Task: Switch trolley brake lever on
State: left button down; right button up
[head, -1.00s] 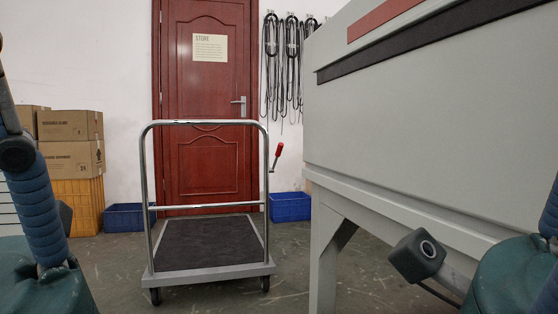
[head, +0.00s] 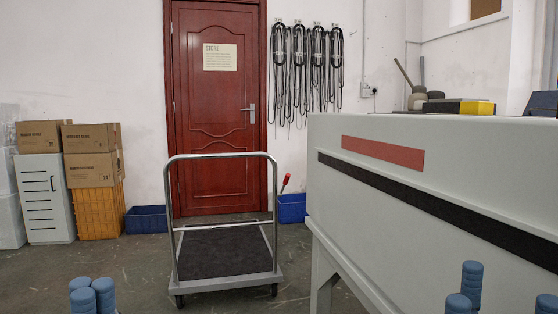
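The trolley (head: 223,287) stands in the middle of the floor, with a dark deck (head: 222,255) and a tall metal push handle (head: 222,155). The brake lever (head: 286,180) has a red grip and sits at the trolley's right side. It points up and leans a little right; its lower end is hard to see. My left gripper (head: 92,295) shows only as clustered blue ribbed fingers at the bottom left, far from the lever. My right gripper (head: 503,296) shows blue ribbed fingers spread apart at the bottom right. Both are cut by the frame edge, and I see nothing held.
A large grey machine (head: 400,190) fills the right side, close to the trolley. A red door (head: 215,105) is behind the trolley. Blue bins (head: 146,219) and stacked cartons (head: 93,169) stand along the wall. The floor in front of the trolley is clear.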

aim_at(287, 178)
jog(key=i+j, duration=2)
jog(key=z, duration=1.25)
jog(key=i+j, duration=0.05)
